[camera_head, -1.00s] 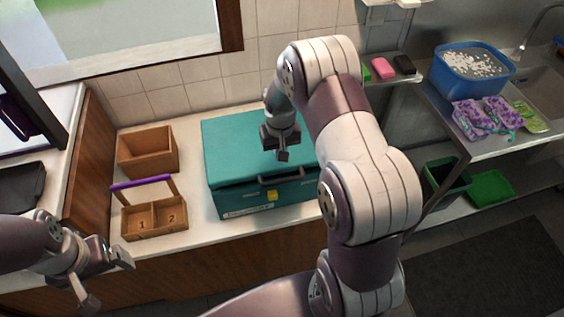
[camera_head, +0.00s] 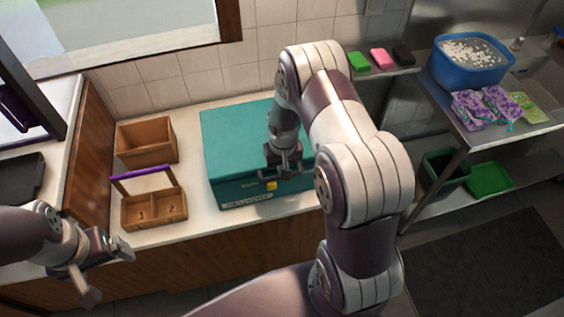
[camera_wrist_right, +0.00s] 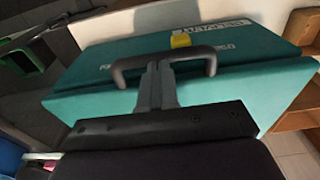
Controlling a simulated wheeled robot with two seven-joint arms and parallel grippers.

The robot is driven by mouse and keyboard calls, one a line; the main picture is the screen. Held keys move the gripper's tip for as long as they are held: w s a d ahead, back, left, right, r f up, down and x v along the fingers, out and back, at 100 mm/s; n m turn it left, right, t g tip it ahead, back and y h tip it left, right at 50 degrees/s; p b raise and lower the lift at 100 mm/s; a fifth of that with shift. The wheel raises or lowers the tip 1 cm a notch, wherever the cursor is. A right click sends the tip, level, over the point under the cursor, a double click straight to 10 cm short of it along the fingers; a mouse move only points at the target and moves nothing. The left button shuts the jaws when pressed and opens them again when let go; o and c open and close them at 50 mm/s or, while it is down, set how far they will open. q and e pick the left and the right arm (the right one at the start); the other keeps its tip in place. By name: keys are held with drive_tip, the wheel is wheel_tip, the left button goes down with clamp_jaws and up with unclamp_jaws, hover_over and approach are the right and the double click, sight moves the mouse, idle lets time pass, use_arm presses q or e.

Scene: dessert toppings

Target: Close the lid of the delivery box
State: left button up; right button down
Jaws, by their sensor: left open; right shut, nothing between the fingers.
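The teal delivery box (camera_head: 235,140) stands on the counter with its lid lying flat over the top. Its front carries a dark handle, a yellow latch (camera_head: 272,185) and a white label strip. In the right wrist view the handle (camera_wrist_right: 205,55) and yellow latch (camera_wrist_right: 181,40) show close ahead. My right gripper (camera_head: 287,172) is shut and empty at the box's front upper edge, by the handle; its fingers (camera_wrist_right: 160,68) overlap the handle, and I cannot tell whether they touch it. My left gripper (camera_head: 108,268) is open and empty, away from the box at lower left.
An open wooden box (camera_head: 146,143) and a two-compartment wooden caddy with a purple handle (camera_head: 153,204) stand left of the delivery box. A blue basin (camera_head: 467,65) and purple packets (camera_head: 483,106) are on the right counter. Bare counter lies around the caddy.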

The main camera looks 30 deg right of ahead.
drive_tip(key=shift+s+f, duration=0.1)
drive_tip(key=shift+f, duration=0.8)
drive_tip(key=shift+s+a+r, duration=0.15)
drive_tip(key=shift+s+r, duration=0.05)
drive_tip(key=shift+s, duration=0.15)
drive_tip(key=shift+w+f, duration=0.1)
drive_tip(key=shift+f, duration=0.05)
drive_tip(key=shift+r, duration=0.3)
wheel_tip(320, 180, up, 13)
drive_tip(key=w, duration=0.1)
use_arm(q)
wheel_tip(320, 180, down, 8)
drive_tip(key=w+b, duration=0.1)
drive_tip(key=b, duration=0.5)
drive_tip(key=shift+d+b, duration=0.2)
drive_tip(key=shift+b, duration=0.15)
use_arm(e)
drive_tip(key=s+a+f+n, duration=0.2)
drive_tip(key=s+a, duration=0.5)
drive_tip(key=s, duration=0.5)
drive_tip(key=shift+s+a+f+n+t, duration=0.15)
drive_tip(key=shift+s+a+n+t, duration=0.15)
drive_tip(key=shift+a+n, duration=0.1)
